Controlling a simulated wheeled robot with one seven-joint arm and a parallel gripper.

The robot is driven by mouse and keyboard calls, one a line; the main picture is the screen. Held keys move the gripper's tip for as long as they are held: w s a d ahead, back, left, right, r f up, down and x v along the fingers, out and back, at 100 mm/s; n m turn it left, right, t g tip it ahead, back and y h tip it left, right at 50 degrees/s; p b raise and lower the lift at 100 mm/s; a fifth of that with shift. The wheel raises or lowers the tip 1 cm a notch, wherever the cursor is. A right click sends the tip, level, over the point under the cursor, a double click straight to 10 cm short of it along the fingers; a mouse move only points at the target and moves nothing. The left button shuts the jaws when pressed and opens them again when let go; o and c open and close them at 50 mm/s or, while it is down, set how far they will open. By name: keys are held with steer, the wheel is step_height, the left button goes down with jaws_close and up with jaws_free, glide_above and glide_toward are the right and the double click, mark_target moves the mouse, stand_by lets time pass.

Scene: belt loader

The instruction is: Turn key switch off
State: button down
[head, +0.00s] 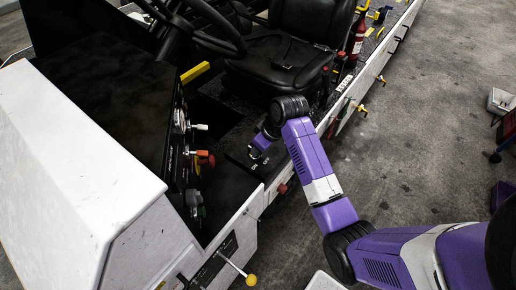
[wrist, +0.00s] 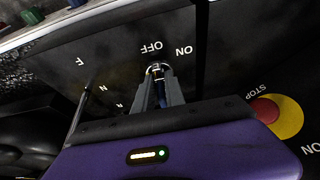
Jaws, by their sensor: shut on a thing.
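The key switch (wrist: 157,67) shows in the wrist view as a small silver ring on a black panel, close to upside-down OFF and ON labels. My gripper (wrist: 160,88) has its two grey fingers at the switch, shut on the key. The fingers hide most of the key, so I cannot tell its exact angle. In the head view, my gripper (head: 256,152) reaches down to the black side panel below the seat, and the switch is too small and covered to make out.
A red stop button with a yellow surround (wrist: 266,110) sits right of my gripper in the wrist view. The head view shows a black seat (head: 285,62), steering wheel (head: 215,35), dash knobs (head: 204,158) and a white hood (head: 70,170). Open floor lies right.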

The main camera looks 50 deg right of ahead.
steer(key=shift+r, duration=0.1)
stand_by(0.5)
steer(key=c, duration=1.4)
jaws_free()
steer(key=shift+b+v, duration=0.55)
steer(key=shift+v, duration=3.35)
steer(key=shift+d, duration=0.1)
